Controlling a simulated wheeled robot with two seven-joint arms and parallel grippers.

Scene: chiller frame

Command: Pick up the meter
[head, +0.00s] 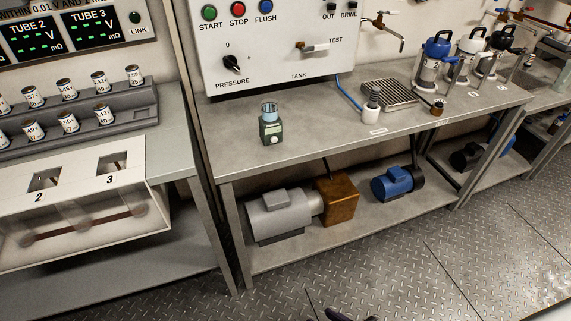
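A small dark grey-green device (271,131), which looks like the meter, stands upright on the left part of the middle steel bench. It has a small display and a pale round knob on its front, and a clear bluish cup on top. Nothing touches it. Neither of my grippers can be made out. A dark shape cut off at the bottom edge is too little to identify.
The steel bench (320,125) is clear around the device. A control panel (290,50) rises behind it. Right of it are a white bottle (371,107), a drain grate (390,93) and several lidded flasks. A battery rack (75,110) stands left. Pumps sit on the lower shelf.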

